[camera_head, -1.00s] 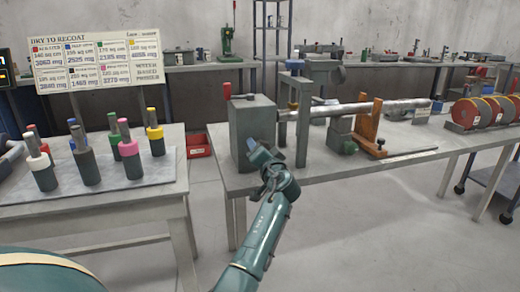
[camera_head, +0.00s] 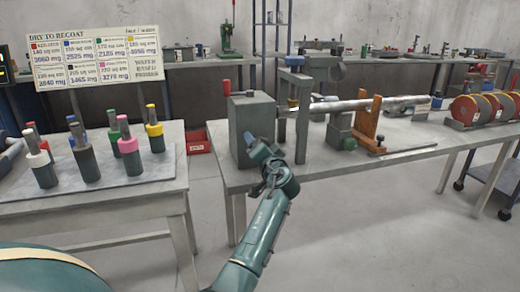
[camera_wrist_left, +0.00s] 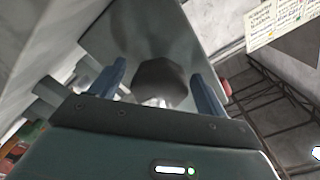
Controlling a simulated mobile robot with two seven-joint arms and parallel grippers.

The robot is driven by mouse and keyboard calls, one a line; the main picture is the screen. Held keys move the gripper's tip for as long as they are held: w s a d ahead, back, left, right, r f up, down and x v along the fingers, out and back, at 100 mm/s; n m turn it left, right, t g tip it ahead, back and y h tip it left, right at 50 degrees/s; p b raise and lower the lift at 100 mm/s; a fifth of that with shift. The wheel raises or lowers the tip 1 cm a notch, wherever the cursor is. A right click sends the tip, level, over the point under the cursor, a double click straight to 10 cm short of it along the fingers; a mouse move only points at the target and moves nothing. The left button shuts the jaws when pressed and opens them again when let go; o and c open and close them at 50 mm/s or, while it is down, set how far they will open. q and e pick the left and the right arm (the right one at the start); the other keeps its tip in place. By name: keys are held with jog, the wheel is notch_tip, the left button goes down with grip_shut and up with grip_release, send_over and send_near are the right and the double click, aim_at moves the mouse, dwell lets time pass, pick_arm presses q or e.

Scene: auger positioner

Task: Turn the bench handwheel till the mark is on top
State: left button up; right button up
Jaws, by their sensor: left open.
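The grey headstock box (camera_head: 254,112) stands at the left end of the right bench, with a red upright handle (camera_head: 227,88) at its upper left. A rim or mark of a handwheel cannot be made out. My left gripper (camera_head: 262,148) is in front of the box's near face. In the left wrist view, my left gripper (camera_wrist_left: 158,88) is open, with blue fingers either side of a dark, rounded knob (camera_wrist_left: 160,80) in front of a grey plate (camera_wrist_left: 120,30). Contact cannot be told. My right gripper is not in view.
A long metal shaft (camera_head: 375,103) runs right from the box, past a wooden stand (camera_head: 367,120). Red reels (camera_head: 465,108) stand at the bench's right. A left table (camera_head: 100,205) holds several colour-capped cylinders (camera_head: 128,150). A red bin (camera_head: 198,143) is on the floor between the benches.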

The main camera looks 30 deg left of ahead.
pick_arm(q)
jog(key=v, duration=1.2)
jog(key=shift+p, duration=0.45)
